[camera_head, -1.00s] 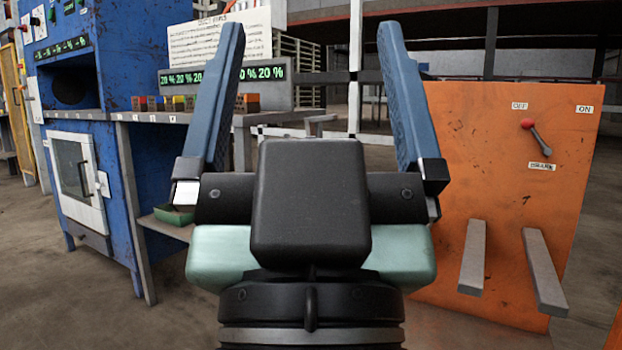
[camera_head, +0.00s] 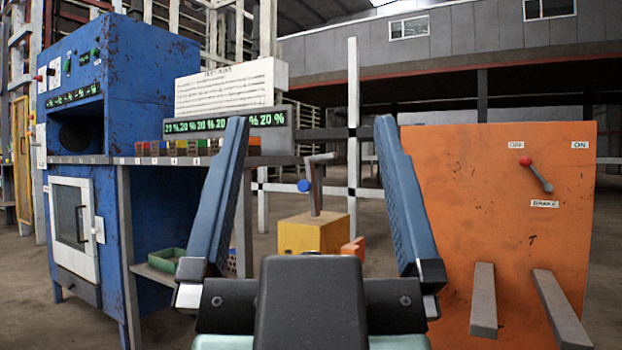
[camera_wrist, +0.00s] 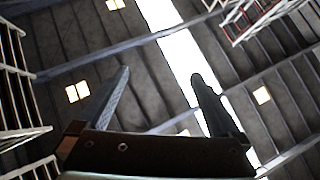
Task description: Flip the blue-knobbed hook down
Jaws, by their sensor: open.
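The blue knob (camera_head: 304,186) shows in the head view, seen between the two fingers of my gripper (camera_head: 311,120). It sits beside a thin grey upright hook (camera_head: 316,188) with a short bent top. The hook stands on a yellow block (camera_head: 313,236). My gripper is open, with its blue fingers spread wide and nothing between them. It is nearer to the camera than the hook, and its body hides what is below the yellow block. The wrist view shows the open gripper (camera_wrist: 160,74) against the roof; the hook is not seen there.
A blue machine (camera_head: 125,80) and a bench (camera_head: 180,160) with small coloured bricks stand on the left. A green tray (camera_head: 166,261) sits on a low shelf. An orange panel (camera_head: 500,225) with a red-knobbed lever (camera_head: 536,174) and two grey bars stands close on the right.

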